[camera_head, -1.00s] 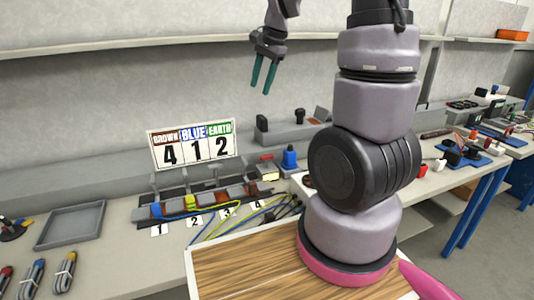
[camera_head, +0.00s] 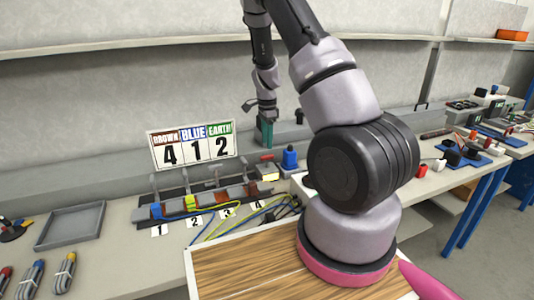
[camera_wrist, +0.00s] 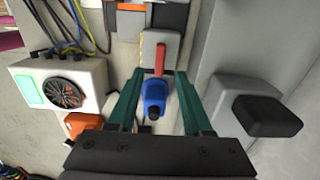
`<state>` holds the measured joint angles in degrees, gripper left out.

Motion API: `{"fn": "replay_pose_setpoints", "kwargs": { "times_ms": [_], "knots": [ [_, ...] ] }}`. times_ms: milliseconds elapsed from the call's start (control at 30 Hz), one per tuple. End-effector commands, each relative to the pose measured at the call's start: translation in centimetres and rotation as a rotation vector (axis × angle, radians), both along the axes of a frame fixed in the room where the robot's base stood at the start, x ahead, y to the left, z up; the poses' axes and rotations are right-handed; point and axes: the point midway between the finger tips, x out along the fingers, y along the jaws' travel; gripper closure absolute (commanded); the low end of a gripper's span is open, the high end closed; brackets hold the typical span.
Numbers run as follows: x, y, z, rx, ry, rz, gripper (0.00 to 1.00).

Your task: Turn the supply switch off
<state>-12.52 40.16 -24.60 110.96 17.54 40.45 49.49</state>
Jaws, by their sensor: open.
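A red lever (camera_wrist: 160,58) stands on a light grey housing (camera_wrist: 153,45) in the wrist view. It is likely the supply switch, but no label shows. It also shows small in the head view (camera_head: 267,157). My gripper (camera_wrist: 160,74) is open and points down. Its two green fingers lie either side of the lever's near end in the wrist view, with no clear contact. In the head view my gripper (camera_head: 265,145) hangs just above the lever. A blue part with a black tip (camera_wrist: 154,97) shows between the fingers.
A grey housing with a black block (camera_wrist: 268,116) is to the right. The number sign (camera_head: 193,146) stands behind the wired terminal strip (camera_head: 205,203).

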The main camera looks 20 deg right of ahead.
Motion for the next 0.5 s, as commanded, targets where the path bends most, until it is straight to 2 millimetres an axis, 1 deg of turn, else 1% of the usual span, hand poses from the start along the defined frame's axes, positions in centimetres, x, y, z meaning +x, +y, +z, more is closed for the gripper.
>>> {"fn": "replay_pose_setpoints", "kwargs": {
  "times_ms": [33,200,333,500],
  "knots": [
    [-0.1,-0.1,-1.1,0.000,0.004,-0.001,0.50],
    [-0.1,-0.1,-3.9,0.001,0.002,-0.001,0.50],
    [0.0,0.0,-5.1,0.000,0.001,0.000,0.50],
    [0.0,0.0,-5.7,0.001,-0.001,0.001,0.50]
  ]
}}
